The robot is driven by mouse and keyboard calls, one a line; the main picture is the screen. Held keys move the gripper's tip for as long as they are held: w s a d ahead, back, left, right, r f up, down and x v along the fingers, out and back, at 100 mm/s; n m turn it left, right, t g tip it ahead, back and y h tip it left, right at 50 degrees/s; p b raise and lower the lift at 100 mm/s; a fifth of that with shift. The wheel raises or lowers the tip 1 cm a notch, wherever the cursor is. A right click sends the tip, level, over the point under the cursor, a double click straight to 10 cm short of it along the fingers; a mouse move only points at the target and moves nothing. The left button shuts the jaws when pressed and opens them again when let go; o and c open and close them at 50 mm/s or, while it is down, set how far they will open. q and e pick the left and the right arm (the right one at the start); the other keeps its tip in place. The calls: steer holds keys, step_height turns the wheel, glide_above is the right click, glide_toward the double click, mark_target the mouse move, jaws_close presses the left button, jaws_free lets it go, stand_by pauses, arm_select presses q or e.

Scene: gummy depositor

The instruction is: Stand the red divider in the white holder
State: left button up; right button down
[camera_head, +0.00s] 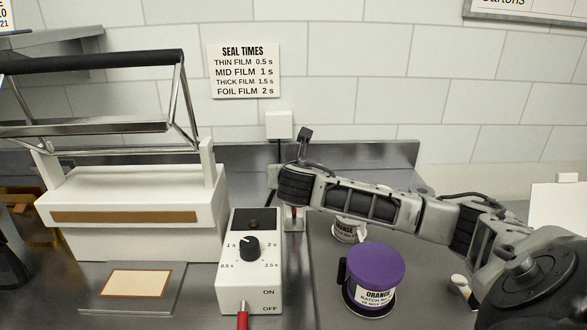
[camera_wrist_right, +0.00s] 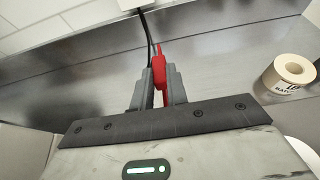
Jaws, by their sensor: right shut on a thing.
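The red divider (camera_wrist_right: 160,72) is upright between the two fingers of my right gripper (camera_wrist_right: 158,88), which is shut on it. In the head view, my right arm reaches across from the right, and a little of the red divider (camera_head: 298,213) shows below its dark end, beside the white control box. The divider's lower end is hidden in both views. I cannot make out the white holder for certain in either view. My left gripper cannot be identified in the head view.
A white heat sealer (camera_head: 130,245) stands at left, and a control box (camera_head: 236,285) with a dial and red lever stands beside it. A purple-lidded jar (camera_head: 376,265) stands below my right arm.

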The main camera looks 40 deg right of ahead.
steer(key=shift+f+b, duration=0.35)
steer(key=shift+f, duration=0.9)
steer(key=c, duration=1.3)
jaws_free()
steer(key=v, duration=1.6)
steer(key=shift+f, duration=0.1)
